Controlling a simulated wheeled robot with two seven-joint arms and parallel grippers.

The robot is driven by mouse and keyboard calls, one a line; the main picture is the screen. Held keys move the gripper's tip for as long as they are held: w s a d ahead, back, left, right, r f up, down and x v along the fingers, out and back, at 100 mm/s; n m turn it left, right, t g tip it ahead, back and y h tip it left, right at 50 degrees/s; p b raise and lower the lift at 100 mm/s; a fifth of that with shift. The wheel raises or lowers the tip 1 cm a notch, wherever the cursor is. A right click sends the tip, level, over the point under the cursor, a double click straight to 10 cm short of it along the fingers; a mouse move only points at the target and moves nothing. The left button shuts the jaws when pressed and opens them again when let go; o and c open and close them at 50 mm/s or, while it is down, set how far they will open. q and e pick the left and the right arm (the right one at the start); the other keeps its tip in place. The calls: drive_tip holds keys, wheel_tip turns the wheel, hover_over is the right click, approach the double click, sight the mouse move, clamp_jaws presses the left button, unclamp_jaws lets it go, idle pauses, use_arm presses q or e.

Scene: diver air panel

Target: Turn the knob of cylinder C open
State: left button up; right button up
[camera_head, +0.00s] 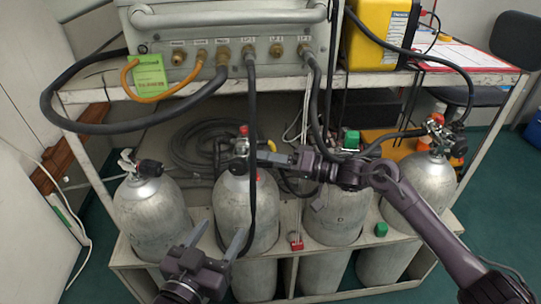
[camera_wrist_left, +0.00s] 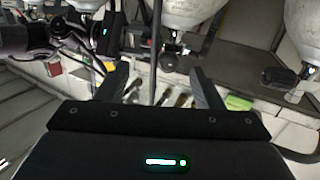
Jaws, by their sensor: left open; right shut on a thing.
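Several grey cylinders stand in a rack: one at the left (camera_head: 155,215), a second (camera_head: 246,205), a third (camera_head: 335,215) and one at the right (camera_head: 425,190). Their letters are too small to read, so I cannot tell which is cylinder C. My right gripper (camera_head: 261,158) reaches left across the third cylinder's top to the valve of the second, near its red-topped fitting (camera_head: 244,131). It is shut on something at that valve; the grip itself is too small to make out. The third cylinder's valve is largely hidden behind my right wrist. My left gripper (camera_head: 216,238) is open and empty, low before the second cylinder; its fingers (camera_wrist_left: 160,88) also show in the left wrist view.
Above the rack is a grey panel (camera_head: 290,28) with several brass ports and dark hoses. One dark hose (camera_head: 252,110) hangs down past the second cylinder. A red tag (camera_head: 296,243) and a green block (camera_head: 381,229) are at the rack front. A yellow case (camera_head: 375,35) stands on the shelf.

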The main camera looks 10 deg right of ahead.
drive_tip(key=n, duration=0.2)
drive_tip(key=shift+n+p, duration=0.3)
drive_tip(key=shift+p, duration=0.05)
drive_tip(key=shift+n, duration=0.6)
use_arm(q)
drive_tip(key=s+f+g+y, duration=0.1)
drive_tip(key=s+f+g, duration=0.2)
drive_tip(key=f, duration=0.5)
drive_tip(key=shift+a+f+g+y, duration=0.2)
drive_tip(key=shift+f+g+y, duration=0.1)
drive_tip(key=shift+g, duration=0.5)
use_arm(e)
drive_tip(key=shift+n, duration=0.4)
use_arm(q)
drive_tip(key=shift+s, duration=0.1)
use_arm(e)
drive_tip(key=o, duration=1)
drive_tip(key=shift+s+d, duration=0.1)
drive_tip(key=shift+d, duration=0.1)
use_arm(q)
drive_tip(key=s+a+f+g+y+p, duration=0.1)
drive_tip(key=s+f+g, duration=0.3)
drive_tip(key=s+f, duration=0.2)
drive_tip(key=shift+s+a+f+g+y, duration=0.2)
drive_tip(key=shift+a+f+g+y, duration=0.15)
drive_tip(key=shift+f, duration=0.35)
use_arm(e)
drive_tip(key=v, duration=0.7)
drive_tip(key=shift+d+f, duration=0.2)
drive_tip(key=shift+d, duration=0.05)
